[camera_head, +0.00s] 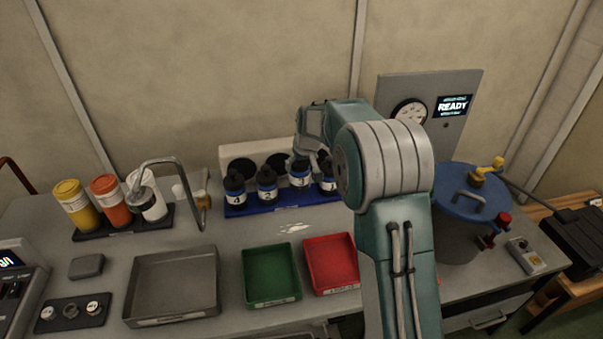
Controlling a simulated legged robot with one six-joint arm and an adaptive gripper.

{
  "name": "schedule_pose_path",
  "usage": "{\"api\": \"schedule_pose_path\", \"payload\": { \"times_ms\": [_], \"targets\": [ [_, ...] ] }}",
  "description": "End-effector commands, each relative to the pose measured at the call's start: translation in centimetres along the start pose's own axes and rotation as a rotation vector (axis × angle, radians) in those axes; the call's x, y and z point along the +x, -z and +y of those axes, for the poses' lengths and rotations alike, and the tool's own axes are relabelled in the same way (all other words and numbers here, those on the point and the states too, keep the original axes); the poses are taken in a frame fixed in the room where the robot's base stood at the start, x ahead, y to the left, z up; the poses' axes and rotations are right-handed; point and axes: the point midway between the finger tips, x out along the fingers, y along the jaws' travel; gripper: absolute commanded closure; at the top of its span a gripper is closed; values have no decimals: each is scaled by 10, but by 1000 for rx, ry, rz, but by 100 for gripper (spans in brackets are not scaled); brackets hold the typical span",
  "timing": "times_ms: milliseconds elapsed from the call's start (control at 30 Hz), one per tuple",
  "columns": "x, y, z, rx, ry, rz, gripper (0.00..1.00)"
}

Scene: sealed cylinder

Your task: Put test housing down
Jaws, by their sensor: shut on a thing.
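Several dark bottle-like housings with numbered white labels stand in a row on a blue rack (285,203): the leftmost (234,188), its neighbour (267,185), a third (299,175) and a right one (327,180). My gripper (304,160) is over the right half of the row, shut on the third housing, which looks upright and slightly higher than its neighbours. Whether its base touches the rack is not clear. My fingers are small in view and partly hidden by my own arm.
A green tray (271,298), a red tray (331,288) and a grey tray (170,315) lie in front. A lidded pot (460,237) and a READY gauge panel (465,85) are right.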

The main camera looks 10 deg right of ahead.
Motion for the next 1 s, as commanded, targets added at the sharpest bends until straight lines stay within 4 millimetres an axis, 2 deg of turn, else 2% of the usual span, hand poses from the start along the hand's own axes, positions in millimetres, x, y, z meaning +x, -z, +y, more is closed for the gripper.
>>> {"api": "schedule_pose_path", "payload": {
  "times_ms": [200, 400, 600, 633, 667, 1000],
  "targets": [
    [15, 4, 7, 2, 0, 3, 75],
    [40, -7, 8, 1, 2, 3, 75],
    [41, -7, 7, 0, 0, 5, 75],
    [42, -8, 7, 0, 1, 2, 5],
    [42, -8, 6, 0, 1, 2, 0],
    [42, -8, 6, 0, 1, 1, 0]
  ]
}}
